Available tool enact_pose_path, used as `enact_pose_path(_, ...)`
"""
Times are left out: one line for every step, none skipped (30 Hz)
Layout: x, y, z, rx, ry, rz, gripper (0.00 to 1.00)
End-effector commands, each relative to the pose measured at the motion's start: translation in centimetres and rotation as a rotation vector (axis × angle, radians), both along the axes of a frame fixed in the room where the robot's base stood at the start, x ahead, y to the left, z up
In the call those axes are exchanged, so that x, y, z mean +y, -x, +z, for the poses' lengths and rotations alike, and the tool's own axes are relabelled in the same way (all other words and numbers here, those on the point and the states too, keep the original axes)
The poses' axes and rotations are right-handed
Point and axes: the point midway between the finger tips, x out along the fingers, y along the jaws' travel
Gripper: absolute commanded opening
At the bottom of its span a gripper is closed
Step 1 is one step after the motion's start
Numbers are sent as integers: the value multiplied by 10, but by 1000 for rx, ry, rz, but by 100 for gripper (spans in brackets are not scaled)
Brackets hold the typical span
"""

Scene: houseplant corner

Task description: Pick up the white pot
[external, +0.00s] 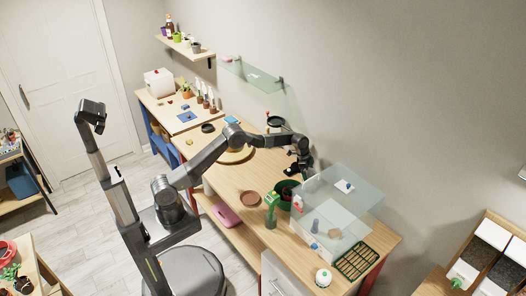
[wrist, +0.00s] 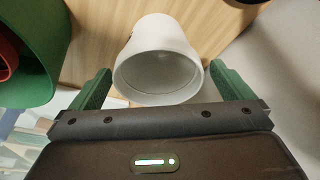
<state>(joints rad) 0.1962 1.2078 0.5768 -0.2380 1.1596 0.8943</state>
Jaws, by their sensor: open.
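The white pot (wrist: 160,60) shows in the wrist view, tilted in the picture so its open mouth faces me, and it looks empty. My gripper (wrist: 160,82) is open, with one green finger to the left of the pot's rim and one to the right. Small gaps show on both sides, so I do not see the fingers pressing on it. In the external view my gripper (external: 297,170) is low over the workbench, near the wall, and the white pot cannot be made out clearly there.
A green pot (wrist: 45,40) with a red pot (wrist: 7,58) inside is close on the left; the green pot also shows in the external view (external: 284,201). A clear glass-like case (external: 350,205) stands to the right of my gripper. The wall is close behind.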

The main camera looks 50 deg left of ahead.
Motion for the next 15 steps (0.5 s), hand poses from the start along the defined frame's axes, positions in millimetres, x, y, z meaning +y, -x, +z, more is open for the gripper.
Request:
enact_pose_path(-4, 1, -6, 4, -1, -1, 100)
enact_pose_path(-5, 1, -11, 5, -1, -1, 100)
enact_pose_path(-6, -1, -17, 3, -1, 0, 100)
enact_pose_path(-7, -2, -20, 2, 0, 1, 100)
enact_pose_path(-8, -2, -24, 2, 0, 0, 100)
enact_pose_path(-9, -3, -27, 2, 0, 1, 100)
enact_pose_path(-9, -3, -28, 2, 0, 1, 100)
enact_pose_path(-9, -3, -29, 0, 0, 1, 100)
enact_pose_path(-9, -3, -29, 0, 0, 1, 100)
enact_pose_path(-9, -3, -29, 0, 1, 1, 100)
enact_pose_path(-9, -3, -29, 0, 0, 1, 100)
enact_pose_path(-9, -3, -30, 0, 0, 1, 100)
enact_pose_path(-9, -3, -30, 0, 0, 1, 100)
enact_pose_path(-9, -3, -30, 0, 0, 1, 94)
enact_pose_path(-9, -3, -30, 0, 0, 1, 86)
